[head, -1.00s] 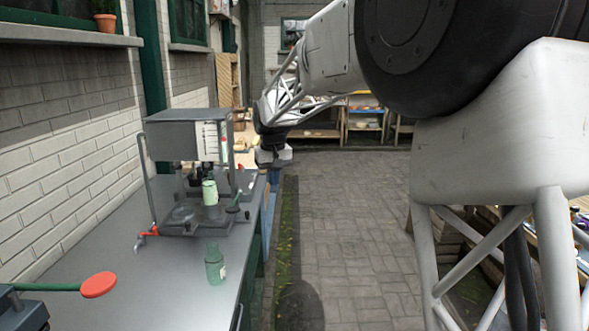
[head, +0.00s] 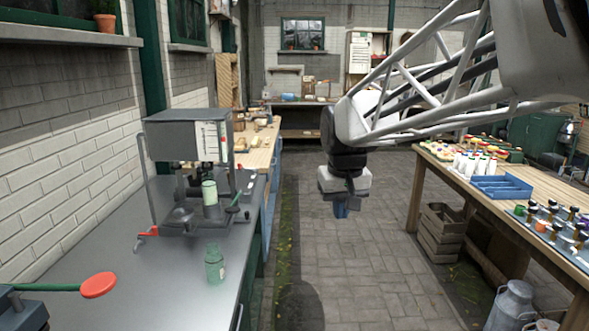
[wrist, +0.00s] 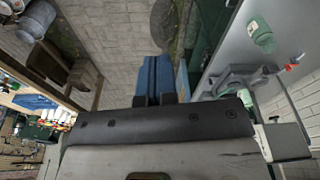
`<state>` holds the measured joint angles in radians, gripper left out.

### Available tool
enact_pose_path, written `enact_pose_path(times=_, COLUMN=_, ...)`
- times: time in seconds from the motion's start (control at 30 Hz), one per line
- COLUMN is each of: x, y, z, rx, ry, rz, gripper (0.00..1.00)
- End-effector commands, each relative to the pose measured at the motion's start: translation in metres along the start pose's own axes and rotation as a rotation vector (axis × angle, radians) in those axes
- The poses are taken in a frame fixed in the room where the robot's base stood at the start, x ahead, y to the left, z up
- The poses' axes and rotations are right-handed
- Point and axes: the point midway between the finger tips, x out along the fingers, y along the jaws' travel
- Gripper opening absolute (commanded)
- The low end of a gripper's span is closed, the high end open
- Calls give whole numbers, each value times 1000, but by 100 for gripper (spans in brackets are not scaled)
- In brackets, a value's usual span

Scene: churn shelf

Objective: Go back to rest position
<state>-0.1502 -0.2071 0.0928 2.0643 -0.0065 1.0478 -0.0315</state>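My gripper (head: 341,210) hangs pointing down over the paved aisle, between the metal bench on the left and the wooden table on the right. It is a pale block with dark finger mounts and blue fingertips. In the wrist view the two blue fingertips (wrist: 156,76) lie side by side, pressed together, with no separate thing seen between them. The gripper is clear of both work surfaces and touches nothing.
A grey machine (head: 185,140) holding a pale green bottle (head: 210,193) and a loose green bottle (head: 214,264) stand on the metal bench (head: 150,295). The wooden table (head: 470,200) carries a blue tray (head: 500,187) and several small bottles. A wooden crate (head: 441,232) and milk churn (head: 511,305) stand on the floor.

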Motion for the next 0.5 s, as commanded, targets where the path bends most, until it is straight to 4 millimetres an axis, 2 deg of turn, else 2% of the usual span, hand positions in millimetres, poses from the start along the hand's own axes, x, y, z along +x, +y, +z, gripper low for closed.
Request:
enact_pose_path(times=0.03, x=-1, y=4, z=15, rx=10, ry=5, rz=2, gripper=0)
enact_pose_path(times=0.5, x=11, y=28, z=142, rx=99, ry=44, rz=15, gripper=0)
